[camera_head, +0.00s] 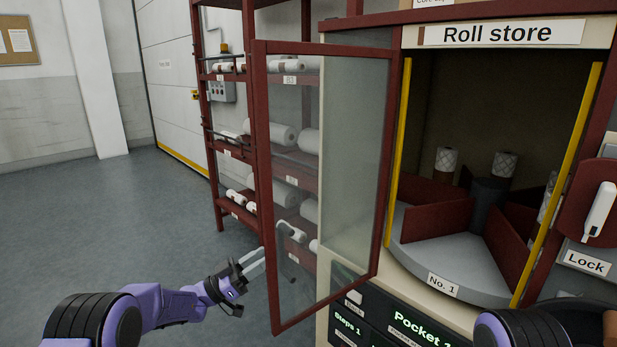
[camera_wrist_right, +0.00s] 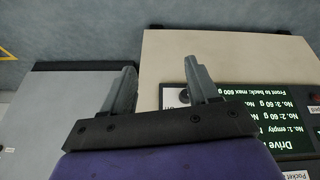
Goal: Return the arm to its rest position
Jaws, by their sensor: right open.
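My right gripper (camera_wrist_right: 160,65) shows in the right wrist view with its two grey fingers apart and nothing between them. In the head view only a purple and black part of my right arm shows at the lower right; its gripper is out of that view. My left gripper (camera_head: 262,257) is at the lower left edge of the open glass door (camera_head: 352,150). Its fingers are close to the door frame; whether they touch it or are shut I cannot tell.
The roll store (camera_head: 497,33) stands open. Its front compartment, No. 1 (camera_head: 443,284), is empty; rolls (camera_head: 446,160) stand behind. A lock panel (camera_head: 600,205) is at the right. A red rack (camera_head: 213,150) with rolls stands behind the door. The floor at left is clear.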

